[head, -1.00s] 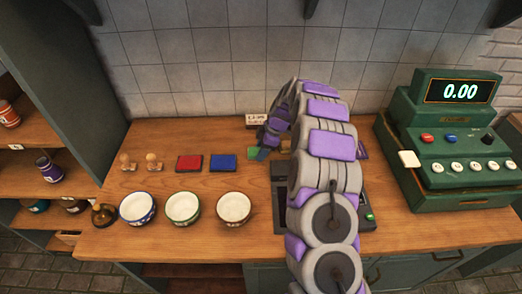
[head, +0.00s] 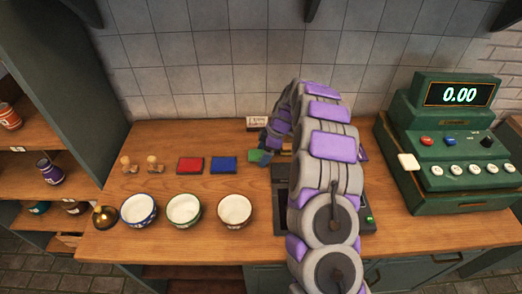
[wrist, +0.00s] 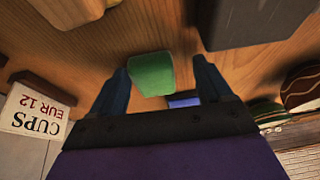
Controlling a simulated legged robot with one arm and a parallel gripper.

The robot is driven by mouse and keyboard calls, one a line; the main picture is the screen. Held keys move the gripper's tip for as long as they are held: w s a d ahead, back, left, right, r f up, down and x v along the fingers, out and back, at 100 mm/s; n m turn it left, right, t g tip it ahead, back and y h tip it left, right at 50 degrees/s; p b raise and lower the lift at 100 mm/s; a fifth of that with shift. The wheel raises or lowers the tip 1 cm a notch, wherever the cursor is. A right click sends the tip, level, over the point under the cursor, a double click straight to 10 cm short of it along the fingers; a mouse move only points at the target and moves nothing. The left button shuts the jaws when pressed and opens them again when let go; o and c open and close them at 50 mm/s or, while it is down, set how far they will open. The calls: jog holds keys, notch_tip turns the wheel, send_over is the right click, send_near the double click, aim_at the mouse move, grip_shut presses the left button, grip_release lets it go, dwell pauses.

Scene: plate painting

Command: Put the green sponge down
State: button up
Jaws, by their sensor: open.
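The green sponge (wrist: 152,74) lies on the wooden counter, between and just beyond the open fingertips of my gripper (wrist: 160,82) in the wrist view. Neither finger visibly touches it. In the head view the sponge (head: 255,155) shows as a small green patch right of the blue pad, beside my gripper (head: 264,157). My arm hides part of the counter around it.
A "CUPS EUR 12" sign (wrist: 34,110) stands close to my gripper. A red pad (head: 190,165), a blue pad (head: 223,163) and two wooden stamps (head: 152,164) lie to the left. Three bowls (head: 184,210) stand in front. A green cash register (head: 450,150) is at right.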

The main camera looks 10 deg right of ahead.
jog(key=p+v, duration=0.2)
jog(key=v, duration=0.9)
jog(key=s+a+r+m, duration=0.3)
jog(key=s+a+r, duration=0.3)
jog(key=s+r, duration=0.2)
jog(key=s+a+r+m+g+h, duration=0.1)
jog(key=s+a+r+m, duration=0.15)
jog(key=s, duration=0.95)
jog(key=s+a+r+m+g+h, duration=0.1)
jog(key=s+r+m+h, duration=0.2)
jog(key=s, duration=0.9)
jog(key=s+d+f+m, duration=0.2)
jog(key=s+m, duration=0.5)
jog(key=s, duration=0.8)
jog(key=shift+s+d, duration=0.3)
jog(key=shift+d, duration=0.4)
jog(key=shift+o, duration=0.2)
jog(key=shift+f, duration=0.15)
